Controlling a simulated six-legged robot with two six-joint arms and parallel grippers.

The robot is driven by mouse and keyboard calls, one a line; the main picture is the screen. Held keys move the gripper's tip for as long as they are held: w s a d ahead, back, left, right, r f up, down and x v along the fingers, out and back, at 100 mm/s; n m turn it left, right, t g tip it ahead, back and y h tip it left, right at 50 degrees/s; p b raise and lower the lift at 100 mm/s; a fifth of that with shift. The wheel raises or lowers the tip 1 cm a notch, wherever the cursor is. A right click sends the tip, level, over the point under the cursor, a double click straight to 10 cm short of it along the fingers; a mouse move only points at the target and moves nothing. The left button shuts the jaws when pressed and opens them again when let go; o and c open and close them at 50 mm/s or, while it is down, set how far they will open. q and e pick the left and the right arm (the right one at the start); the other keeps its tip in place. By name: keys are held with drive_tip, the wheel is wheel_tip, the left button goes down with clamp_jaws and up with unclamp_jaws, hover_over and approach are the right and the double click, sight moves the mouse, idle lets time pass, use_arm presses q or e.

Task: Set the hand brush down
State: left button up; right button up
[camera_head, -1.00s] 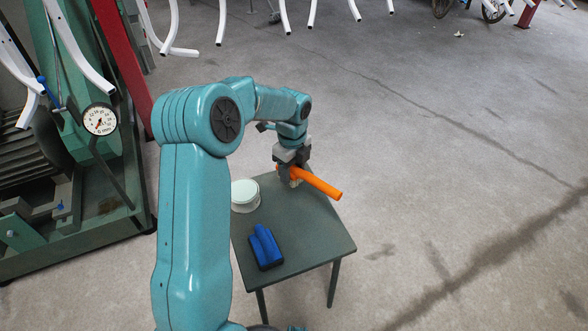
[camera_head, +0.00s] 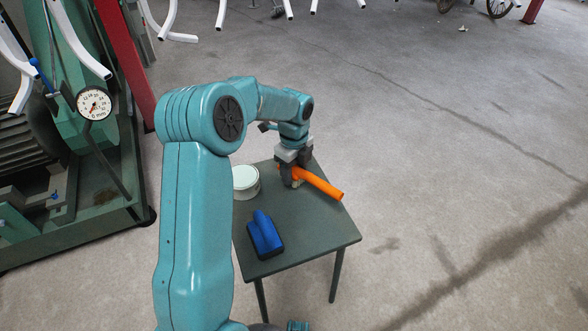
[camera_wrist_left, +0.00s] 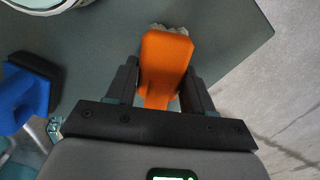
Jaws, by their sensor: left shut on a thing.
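The hand brush has an orange handle (camera_head: 319,184) and pale bristles, and my left gripper (camera_head: 292,178) is shut on it. In the head view it is over the far right part of the small dark table (camera_head: 290,228). In the left wrist view the orange brush (camera_wrist_left: 165,62) is between the two fingers (camera_wrist_left: 160,90), with a little of the pale bristles showing beyond it. Whether the bristles touch the tabletop I cannot tell. My right gripper is not in view.
A blue block-shaped tool with a grip (camera_head: 265,235) lies at the table's near left. A round white tin (camera_head: 245,181) stands at the left edge. The table's front right is bare. A green machine with a dial (camera_head: 93,103) stands at the left.

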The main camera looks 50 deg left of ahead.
use_arm(q)
drive_tip(key=shift+f+b, duration=0.3)
drive_tip(key=shift+f, duration=0.3)
drive_tip(key=o, duration=1.3)
drive_tip(key=shift+o, duration=0.2)
drive_tip(key=shift+r, duration=0.1)
wheel_tip(320, 180, up, 16)
drive_tip(key=p, duration=0.6)
drive_tip(key=shift+r, duration=0.15)
